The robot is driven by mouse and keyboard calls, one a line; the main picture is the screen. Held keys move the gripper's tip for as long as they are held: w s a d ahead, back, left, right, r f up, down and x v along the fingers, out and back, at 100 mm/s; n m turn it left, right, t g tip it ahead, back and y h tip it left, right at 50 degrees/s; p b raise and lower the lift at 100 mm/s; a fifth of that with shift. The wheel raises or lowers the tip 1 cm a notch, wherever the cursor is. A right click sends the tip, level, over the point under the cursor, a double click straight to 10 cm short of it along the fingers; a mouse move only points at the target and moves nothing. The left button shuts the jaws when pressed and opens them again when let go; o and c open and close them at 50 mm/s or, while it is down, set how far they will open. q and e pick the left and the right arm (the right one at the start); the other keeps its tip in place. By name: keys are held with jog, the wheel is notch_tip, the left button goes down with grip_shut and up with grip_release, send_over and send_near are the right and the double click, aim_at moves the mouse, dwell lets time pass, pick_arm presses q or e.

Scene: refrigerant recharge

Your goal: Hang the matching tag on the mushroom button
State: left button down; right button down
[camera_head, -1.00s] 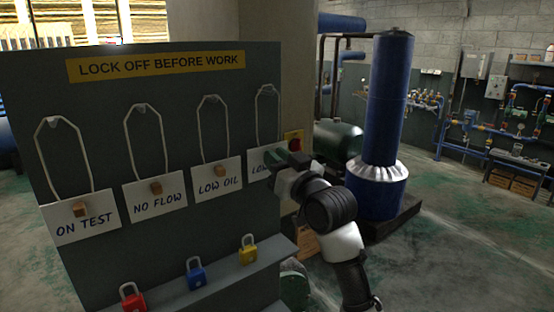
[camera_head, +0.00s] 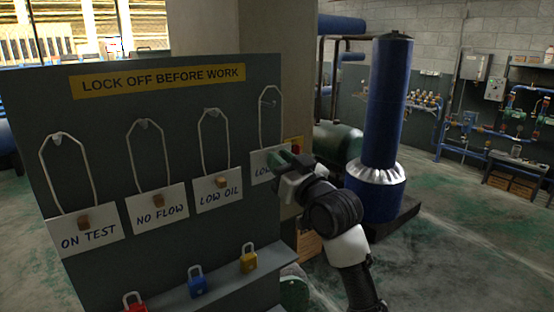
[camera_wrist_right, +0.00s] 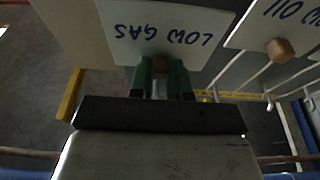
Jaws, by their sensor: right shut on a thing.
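The LOW GAS tag (camera_head: 261,167) is a white card with a white wire loop at the far right of the tag board. My right gripper (camera_head: 290,161) is shut on its small block. The tag's lettering shows upside down in the right wrist view (camera_wrist_right: 165,32), with the green fingers (camera_wrist_right: 160,80) at its edge. The top of its loop stands above its peg (camera_head: 268,102); I cannot tell whether it is clear of it. The red mushroom button (camera_head: 297,146) on a yellow plate is just behind my right gripper, partly hidden. My left gripper is not in view.
The ON TEST (camera_head: 86,231), NO FLOW (camera_head: 155,208) and LOW OIL (camera_head: 218,194) tags hang on the dark board. Red (camera_head: 133,303), blue (camera_head: 197,284) and yellow (camera_head: 248,260) padlocks stand along its shelf. A blue cylinder (camera_head: 380,110) stands to the right.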

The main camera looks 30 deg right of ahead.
jog(key=s, duration=0.7)
jog(key=shift+s+d, duration=0.2)
jog(key=shift+d, duration=0.1)
dwell(0.5)
jog(key=s+a+f+b, duration=0.3)
jog(key=a+f, duration=0.1)
jog(key=f, duration=0.8)
jog(key=s+a+f+h+b, duration=0.1)
jog(key=s+a+f, duration=0.3)
jog(key=f, duration=0.8)
jog(key=s+a+f+b, duration=0.4)
jog(key=a+f, duration=0.1)
jog(key=f, duration=0.7)
jog(key=shift+s+a+m+h+b, duration=0.2)
jog(key=shift+a+m+h+b, duration=0.15)
jog(key=shift+m+h, duration=0.05)
jog(key=shift+d, duration=0.1)
